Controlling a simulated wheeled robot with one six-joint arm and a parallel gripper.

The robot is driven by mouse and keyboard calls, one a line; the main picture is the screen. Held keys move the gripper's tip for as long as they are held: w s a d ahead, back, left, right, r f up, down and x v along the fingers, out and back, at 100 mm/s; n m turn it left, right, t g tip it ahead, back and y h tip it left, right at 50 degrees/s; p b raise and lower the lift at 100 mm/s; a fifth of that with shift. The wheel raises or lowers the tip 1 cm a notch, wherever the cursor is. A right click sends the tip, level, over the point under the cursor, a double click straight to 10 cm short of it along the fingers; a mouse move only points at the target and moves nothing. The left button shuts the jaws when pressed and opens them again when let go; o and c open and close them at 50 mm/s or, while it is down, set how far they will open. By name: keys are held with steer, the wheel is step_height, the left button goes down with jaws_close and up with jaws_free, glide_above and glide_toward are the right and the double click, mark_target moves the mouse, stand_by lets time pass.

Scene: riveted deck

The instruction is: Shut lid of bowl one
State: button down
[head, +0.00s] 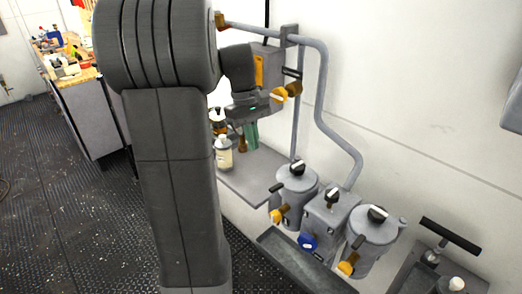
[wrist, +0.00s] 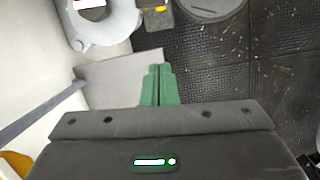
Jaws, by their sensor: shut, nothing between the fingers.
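Two grey metal bowls stand side by side at the lower right of the head view, a left bowl (head: 294,205) and a right bowl (head: 368,240). Each has a round grey top with a dark knob. I cannot tell which is bowl one, nor whether either lid is fully shut. My gripper (head: 252,135) has green fingers and is above and left of the bowls, apart from both. In the wrist view its fingers (wrist: 160,75) are together and empty. A pale round bowl top (wrist: 105,30) shows at the upper left there, partly cut off.
A valve block (head: 328,222) with a dark knob and blue dial sits between the bowls. A grey pipe (head: 318,95) runs down the wall. A trough (head: 300,265) lies in front. A bottle (head: 223,153) stands on the grey shelf (head: 255,178). The floor at left is open.

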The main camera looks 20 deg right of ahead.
mark_target(291, 179)
steer(key=s+d+f+p, duration=0.1)
steer(key=s+f, duration=0.5)
steer(key=f, duration=0.2)
steer(key=shift+d+f, duration=0.25)
steer(key=shift+d, duration=0.1)
